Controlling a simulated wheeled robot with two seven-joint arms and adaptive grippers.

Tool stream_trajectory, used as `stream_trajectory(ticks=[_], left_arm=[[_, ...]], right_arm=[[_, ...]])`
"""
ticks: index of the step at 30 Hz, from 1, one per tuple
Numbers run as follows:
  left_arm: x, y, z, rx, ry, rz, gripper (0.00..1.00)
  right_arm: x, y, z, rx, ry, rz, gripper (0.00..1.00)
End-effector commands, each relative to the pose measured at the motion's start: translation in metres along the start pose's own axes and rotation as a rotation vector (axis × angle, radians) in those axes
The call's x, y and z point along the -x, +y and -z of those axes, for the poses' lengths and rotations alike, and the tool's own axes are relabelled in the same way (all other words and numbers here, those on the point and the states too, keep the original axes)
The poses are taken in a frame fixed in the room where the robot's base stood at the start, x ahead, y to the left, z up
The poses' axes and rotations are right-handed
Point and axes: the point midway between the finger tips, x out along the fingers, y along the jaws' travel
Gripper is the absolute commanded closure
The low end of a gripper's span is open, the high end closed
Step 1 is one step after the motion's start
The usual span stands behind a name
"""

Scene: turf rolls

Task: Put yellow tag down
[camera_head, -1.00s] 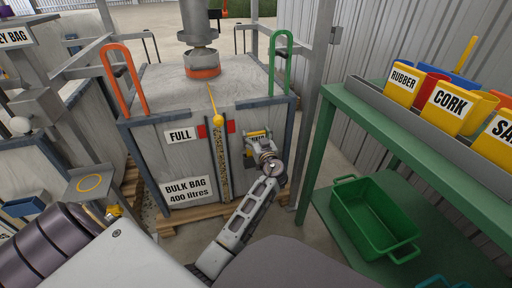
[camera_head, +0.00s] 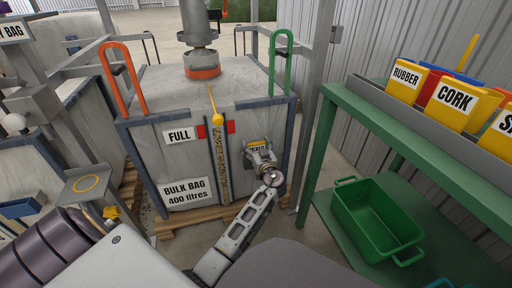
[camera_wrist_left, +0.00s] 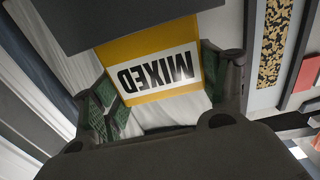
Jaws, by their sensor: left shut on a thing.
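A yellow tag (camera_head: 257,145) with a white label is in my left gripper (camera_head: 262,156), in front of the right part of the bulk bag's front face (camera_head: 180,160). In the left wrist view the tag (camera_wrist_left: 150,62) reads MIXED, upside down, and sits between the two fingers of my left gripper (camera_wrist_left: 165,100). The gripper is shut on it. I cannot tell whether the tag touches the bag. My right gripper is not in view.
A green bench (camera_head: 400,135) at the right holds a grey rack (camera_head: 410,112) with yellow RUBBER (camera_head: 406,82) and CORK (camera_head: 452,98) tags. A green crate (camera_head: 375,222) sits on its lower shelf. A FULL label (camera_head: 179,136) and a strip gauge (camera_head: 221,165) are left of my gripper.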

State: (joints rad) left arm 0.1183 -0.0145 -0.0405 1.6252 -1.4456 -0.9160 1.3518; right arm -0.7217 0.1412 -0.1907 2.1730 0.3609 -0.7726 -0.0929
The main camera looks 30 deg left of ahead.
Motion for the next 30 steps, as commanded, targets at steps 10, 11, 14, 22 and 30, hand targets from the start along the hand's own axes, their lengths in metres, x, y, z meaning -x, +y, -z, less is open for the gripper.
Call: stream_trajectory(ticks=[10, 11, 14, 22, 30], left_arm=[[-0.0002, 0.0, -0.0021, 0.0, 0.0, 0.0, 0.54], [-0.0001, 0.0, -0.0023, 0.0, 0.0, 0.0, 0.24], [-0.0001, 0.0, -0.0022, 0.0, 0.0, 0.0, 0.11], [-0.0001, -0.0001, -0.002, 0.0, 0.0, 0.0, 0.05], [-0.0001, -0.0001, 0.0008, 0.0, 0.0, 0.0, 0.05]], right_arm=[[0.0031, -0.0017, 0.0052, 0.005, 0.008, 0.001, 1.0], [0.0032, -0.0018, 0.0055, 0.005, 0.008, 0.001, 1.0], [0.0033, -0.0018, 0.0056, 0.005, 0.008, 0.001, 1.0], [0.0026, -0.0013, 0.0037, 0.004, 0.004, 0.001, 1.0], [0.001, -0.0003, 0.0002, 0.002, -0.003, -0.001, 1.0]])
